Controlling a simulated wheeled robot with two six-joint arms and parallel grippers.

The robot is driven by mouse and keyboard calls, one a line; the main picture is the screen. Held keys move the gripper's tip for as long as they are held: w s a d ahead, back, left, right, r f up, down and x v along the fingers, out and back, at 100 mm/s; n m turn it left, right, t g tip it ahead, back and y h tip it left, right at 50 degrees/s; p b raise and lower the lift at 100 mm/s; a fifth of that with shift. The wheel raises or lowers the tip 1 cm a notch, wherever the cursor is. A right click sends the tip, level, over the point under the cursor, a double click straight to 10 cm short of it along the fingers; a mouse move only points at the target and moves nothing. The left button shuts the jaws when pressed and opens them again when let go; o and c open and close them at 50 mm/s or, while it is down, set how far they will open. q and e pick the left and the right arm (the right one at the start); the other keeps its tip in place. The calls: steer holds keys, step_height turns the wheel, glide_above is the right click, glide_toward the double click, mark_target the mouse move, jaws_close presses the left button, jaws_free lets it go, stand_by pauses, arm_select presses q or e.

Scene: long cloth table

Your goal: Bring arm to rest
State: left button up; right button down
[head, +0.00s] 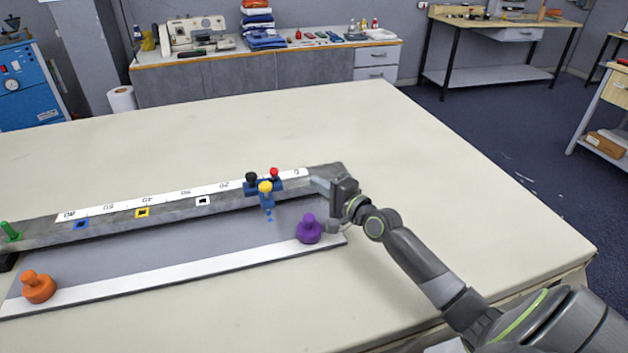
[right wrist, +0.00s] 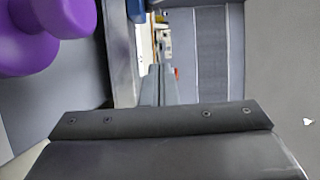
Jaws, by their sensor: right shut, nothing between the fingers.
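My right gripper (head: 322,185) comes in from the right over the right end of the grey ruler rail (head: 180,208). It is shut and empty, just right of a blue slider block (head: 292,182) with black, red and yellow knobs. In the right wrist view its closed fingers (right wrist: 160,88) point away from the camera, with a purple weight at the upper left. I cannot tell whether the fingertips touch the rail. My left gripper is not in view.
The purple weight (head: 308,230) stands close below my right gripper on the white strip (head: 180,273). An orange weight (head: 38,287) sits at the left, and a green knob (head: 10,231) at the rail's left end. The cloth table (head: 470,190) is clear to the right and behind.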

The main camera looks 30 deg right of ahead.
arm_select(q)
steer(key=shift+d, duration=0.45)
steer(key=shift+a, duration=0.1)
arm_select(e)
steer(key=shift+r, duration=0.1)
